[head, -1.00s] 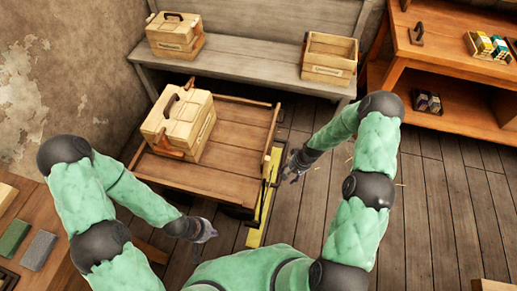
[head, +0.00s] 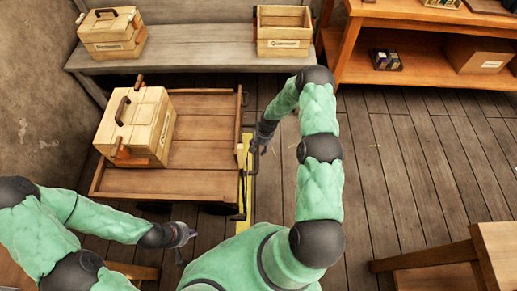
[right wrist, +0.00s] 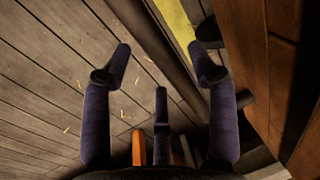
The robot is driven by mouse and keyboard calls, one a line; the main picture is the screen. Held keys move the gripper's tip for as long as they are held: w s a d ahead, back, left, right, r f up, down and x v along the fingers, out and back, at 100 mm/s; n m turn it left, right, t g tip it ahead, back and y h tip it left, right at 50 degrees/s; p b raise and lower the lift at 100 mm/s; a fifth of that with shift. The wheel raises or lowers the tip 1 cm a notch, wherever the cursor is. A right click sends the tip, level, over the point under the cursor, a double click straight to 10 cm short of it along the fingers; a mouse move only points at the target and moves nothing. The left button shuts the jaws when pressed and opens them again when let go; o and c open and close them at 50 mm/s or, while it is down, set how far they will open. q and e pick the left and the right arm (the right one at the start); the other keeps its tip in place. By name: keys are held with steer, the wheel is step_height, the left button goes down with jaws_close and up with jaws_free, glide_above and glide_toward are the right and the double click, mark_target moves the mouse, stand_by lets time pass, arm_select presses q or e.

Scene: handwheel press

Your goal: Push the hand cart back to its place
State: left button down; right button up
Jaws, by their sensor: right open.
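The hand cart (head: 205,152) is a low wooden platform with raised edges. It stands on the plank floor left of centre in the head view, with a closed wooden box (head: 140,122) on its left part. A dark metal bar (head: 243,192) shows at its right end. My right gripper (head: 260,143) is just right of the cart's right edge. In the right wrist view (right wrist: 161,58) its fingers are spread and empty, with the cart's wood (right wrist: 290,80) close on the right. My left gripper (head: 183,237) is in front of the cart's near edge; its finger opening is too small to tell.
A yellow floor strip (head: 245,218) runs along the cart's right end. A grey bench (head: 200,58) with two wooden boxes stands behind the cart. An orange shelf (head: 420,20) is at the back right, a wooden table (head: 495,250) at the near right. Floor right of my right arm is clear.

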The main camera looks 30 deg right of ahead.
steer(key=shift+w+a+f, duration=0.1)
steer(key=shift+f, duration=0.45)
jaws_close()
steer(key=shift+a, duration=0.1)
